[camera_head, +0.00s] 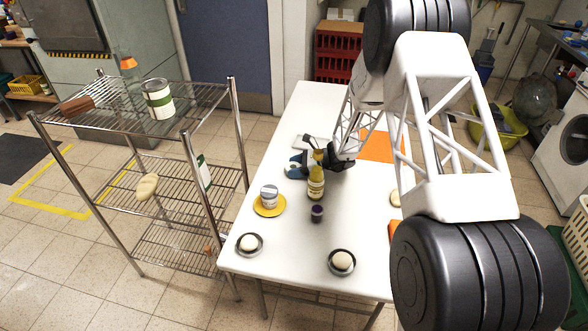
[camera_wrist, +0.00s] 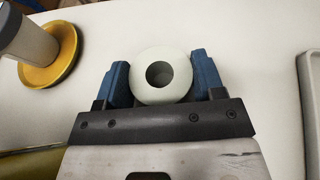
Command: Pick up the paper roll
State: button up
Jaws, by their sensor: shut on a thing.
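The paper roll (camera_wrist: 162,97) is a pale white ring with a dark round hole, seen end-on in the wrist view. My gripper (camera_wrist: 161,68) is shut on it, with one blue finger against each side. In the head view my gripper (camera_head: 298,163) is low over the white table, behind the yellow bottle. There the roll is not clearly seen, and I cannot tell whether it touches the table.
A yellow bottle (camera_head: 316,185) stands close beside my gripper. A can stands on a yellow saucer (camera_head: 281,209) to the left, with a dark small jar (camera_head: 317,213) nearby. Two bowls with pale round things sit at the front. A wire shelf (camera_head: 120,118) stands left.

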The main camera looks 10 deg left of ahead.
aim_at(295, 166)
jog(key=shift+r, duration=0.1)
jog(key=shift+r, duration=4.9)
